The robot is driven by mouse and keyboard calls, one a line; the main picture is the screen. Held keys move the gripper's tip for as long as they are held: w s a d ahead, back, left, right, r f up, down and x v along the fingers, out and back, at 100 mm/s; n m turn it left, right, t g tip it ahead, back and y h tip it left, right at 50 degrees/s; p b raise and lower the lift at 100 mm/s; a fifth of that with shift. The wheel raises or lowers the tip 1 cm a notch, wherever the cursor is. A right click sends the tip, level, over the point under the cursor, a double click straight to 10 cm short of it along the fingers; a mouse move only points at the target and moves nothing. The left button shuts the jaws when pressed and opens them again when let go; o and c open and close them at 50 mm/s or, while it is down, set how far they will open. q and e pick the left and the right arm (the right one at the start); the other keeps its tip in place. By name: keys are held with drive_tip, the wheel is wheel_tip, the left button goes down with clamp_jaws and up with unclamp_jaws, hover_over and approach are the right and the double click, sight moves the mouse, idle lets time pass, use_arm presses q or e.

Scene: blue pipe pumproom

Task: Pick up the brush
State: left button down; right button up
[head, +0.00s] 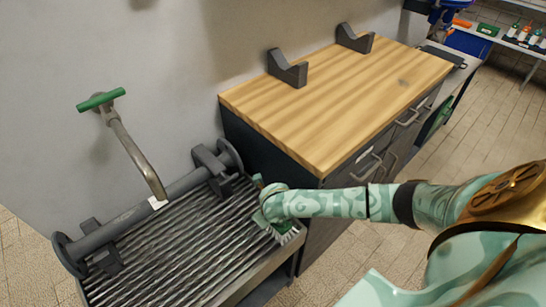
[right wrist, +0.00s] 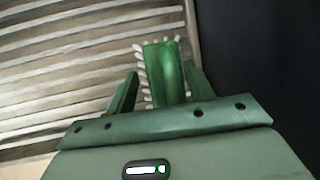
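The brush (head: 286,233) has a green body and white bristles. It lies on the ribbed metal rack in the head view, near the rack's right edge, partly covered by my right gripper (head: 266,203). In the right wrist view the green brush (right wrist: 165,72) stands between the two green fingers of my right gripper (right wrist: 162,78). A narrow gap with bristles shows between the left finger and the brush. The right finger is close against the brush or partly behind it; I cannot tell if they touch. My left gripper is not in view.
A grey flanged pipe (head: 155,208) lies across the back of the ribbed rack (head: 190,255). A wall pipe with a green handle (head: 102,99) rises behind it. A wood-topped cabinet (head: 340,95) with two dark brackets stands close to the right arm. Its top is mostly clear.

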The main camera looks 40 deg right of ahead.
drive_tip(key=shift+r, duration=0.1)
